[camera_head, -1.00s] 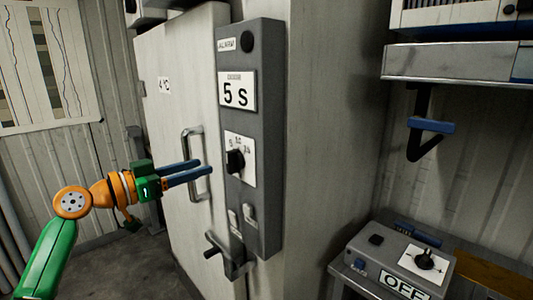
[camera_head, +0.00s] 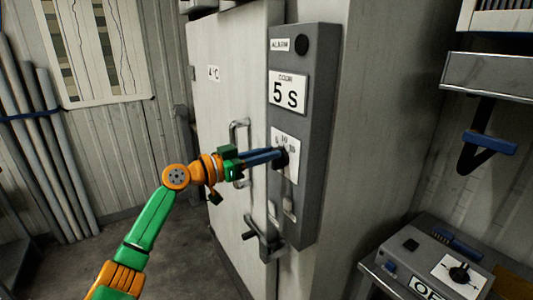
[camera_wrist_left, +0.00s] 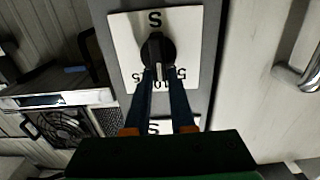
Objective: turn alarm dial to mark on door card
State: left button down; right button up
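The alarm dial is a black knob on a white scale plate on the grey alarm box (camera_head: 316,120); it shows best in the left wrist view (camera_wrist_left: 158,48). The card (camera_head: 288,94) above it reads 5 S. My left gripper (camera_head: 280,156) is at the dial, its two blue fingers on either side of the knob's raised grip and seemingly shut on it. In the left wrist view the plate appears upside down, with 5 at right of the fingers and 10 between them. The pointer seems near 10; its exact mark is partly hidden by the fingers. My right gripper is out of view.
The cold room door (camera_head: 231,60) has a metal handle (camera_head: 240,150) left of the box and a latch (camera_head: 262,240) below it. A grey control unit (camera_head: 430,262) stands on a bench at lower right. Pipes (camera_head: 45,140) lean at the left wall.

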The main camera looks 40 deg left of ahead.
pick_arm(q)
jog(key=shift+n, duration=0.3)
jog(key=shift+w+a+f+n, duration=0.1)
jog(key=shift+a+n, duration=0.1)
jog(key=shift+n, duration=1.15)
jog(key=shift+w+a+f+n, duration=0.1)
jog(key=shift+a+n, duration=0.15)
jog(key=shift+n, duration=1.15)
jog(key=shift+w+a+n, duration=0.1)
jog(key=shift+a+n, duration=0.1)
jog(key=shift+n, duration=1.15)
jog(key=c, duration=0.8)
grip_release()
jog(key=shift+f, duration=0.1)
jog(key=shift+o, duration=0.2)
jog(key=shift+a+f, duration=0.1)
